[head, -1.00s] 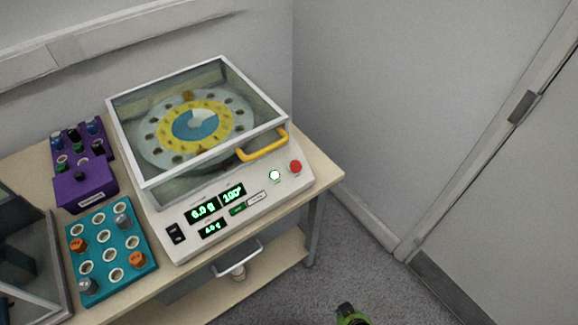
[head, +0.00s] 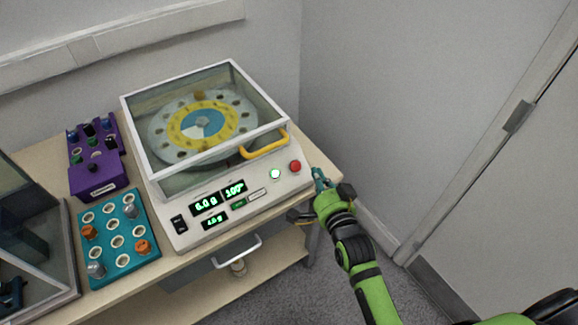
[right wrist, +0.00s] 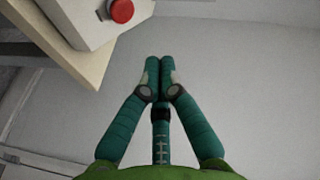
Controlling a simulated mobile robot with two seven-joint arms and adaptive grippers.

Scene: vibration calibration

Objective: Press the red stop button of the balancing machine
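The balancing machine (head: 195,225) stands on the bench with its clear lid down over a disc. Its red stop button (head: 295,166) is at the right end of the front panel, beside a lit green-white button (head: 275,174). The red button also shows at the top left of the right wrist view (right wrist: 121,11). My right gripper (head: 318,174) is just right of the machine near the bench's right edge, apart from the button. In the right wrist view its teal fingers (right wrist: 160,66) are together with nothing between them. My left gripper is not in view.
A teal tray (head: 119,240) with several weights and a purple rack (head: 95,175) stand left of the machine. A yellow lid handle (head: 263,146) is near the buttons. A wall is behind and a door (head: 510,200) is at the right.

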